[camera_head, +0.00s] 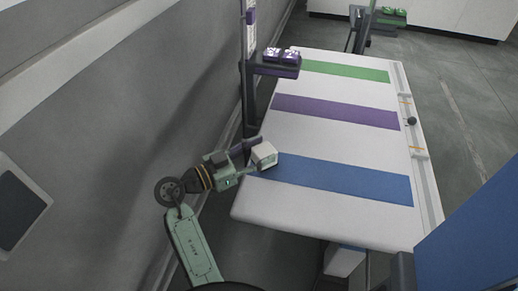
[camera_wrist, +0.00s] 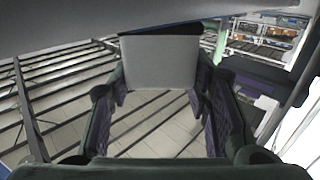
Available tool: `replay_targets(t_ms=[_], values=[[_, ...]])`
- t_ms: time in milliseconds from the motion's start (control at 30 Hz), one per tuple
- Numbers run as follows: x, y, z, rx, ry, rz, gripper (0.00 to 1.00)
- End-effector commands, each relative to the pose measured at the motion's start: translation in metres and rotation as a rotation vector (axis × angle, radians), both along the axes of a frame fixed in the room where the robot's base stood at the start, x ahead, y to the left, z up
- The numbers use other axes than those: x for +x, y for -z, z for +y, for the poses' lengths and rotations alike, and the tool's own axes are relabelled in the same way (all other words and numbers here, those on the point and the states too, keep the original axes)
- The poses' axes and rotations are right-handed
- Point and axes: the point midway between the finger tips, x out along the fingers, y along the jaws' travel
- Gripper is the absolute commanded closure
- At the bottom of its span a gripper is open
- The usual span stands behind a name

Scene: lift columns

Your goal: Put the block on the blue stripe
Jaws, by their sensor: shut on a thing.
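The block (camera_head: 264,155) is a pale, off-white box held at the table's left edge, by the left end of the blue stripe (camera_head: 340,179). My gripper (camera_head: 248,169) comes from the left and is shut on it. In the wrist view the block (camera_wrist: 160,63) sits between the two fingers of my gripper (camera_wrist: 160,95), with a dark face along its top. Whether the block touches the table cannot be told. The rest of the blue stripe is bare.
The white table (camera_head: 300,217) also has a purple stripe (camera_head: 335,111) and a green stripe (camera_head: 345,71). A lift column with a dark shelf (camera_head: 276,70) bearing purple-and-white items stands at its back left. A blue panel (camera_head: 470,245) is at the lower right; a wall runs along the left.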

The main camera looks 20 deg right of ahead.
Motion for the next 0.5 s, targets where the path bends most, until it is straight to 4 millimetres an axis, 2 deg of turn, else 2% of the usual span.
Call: replay_targets(t_ms=[167, 200, 500], values=[[-0.0001, 0.0009, 0.0, -0.004, 0.0, -0.006, 1.0], [0.0, 0.0024, 0.0, 0.0, 0.0, -0.001, 0.54], [0.0, 0.0021, 0.0, 0.0, 0.0, 0.0, 0.35]])
